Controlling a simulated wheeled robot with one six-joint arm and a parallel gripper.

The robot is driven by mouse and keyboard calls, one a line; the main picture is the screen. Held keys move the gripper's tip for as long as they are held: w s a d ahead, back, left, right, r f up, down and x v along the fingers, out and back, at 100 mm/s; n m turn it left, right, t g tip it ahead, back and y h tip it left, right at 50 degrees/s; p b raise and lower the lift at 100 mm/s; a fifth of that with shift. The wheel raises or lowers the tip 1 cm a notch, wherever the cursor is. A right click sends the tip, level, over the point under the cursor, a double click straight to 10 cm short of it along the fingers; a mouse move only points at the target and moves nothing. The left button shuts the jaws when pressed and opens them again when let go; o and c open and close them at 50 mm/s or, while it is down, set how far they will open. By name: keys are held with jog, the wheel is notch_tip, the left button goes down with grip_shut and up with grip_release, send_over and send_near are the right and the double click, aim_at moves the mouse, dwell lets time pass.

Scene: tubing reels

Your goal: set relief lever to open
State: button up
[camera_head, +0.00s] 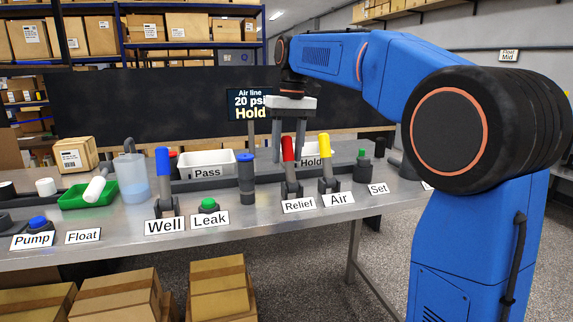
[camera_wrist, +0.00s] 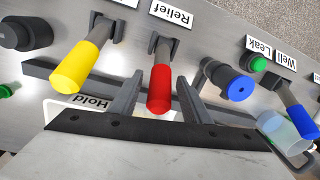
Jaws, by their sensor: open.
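The relief lever (camera_head: 288,153) has a red handle and stands behind the "Relief" label (camera_head: 299,205), close to upright. It also shows in the wrist view, where its red handle (camera_wrist: 160,88) lies between the two fingers. My gripper (camera_head: 287,152) is open and hangs from above at the red handle, a finger on each side. In the wrist view my gripper (camera_wrist: 158,98) shows gaps between the fingers and the handle; I see no clear contact. A screen (camera_head: 249,104) behind reads "Air line 20 psi Hold"; its edge is partly hidden by my gripper.
The yellow-handled Air lever (camera_head: 324,148) stands close on the right. A blue-topped post (camera_head: 246,172) stands on the left, with the blue Well lever (camera_head: 163,165) farther left. The Pass tray (camera_head: 207,164) and Hold tray (camera_head: 313,160) lie behind. Boxes fill the floor in front.

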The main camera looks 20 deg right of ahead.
aim_at(287, 163)
jog(key=shift+a+f, duration=0.15)
jog(key=shift+f, duration=1.75)
grip_shut()
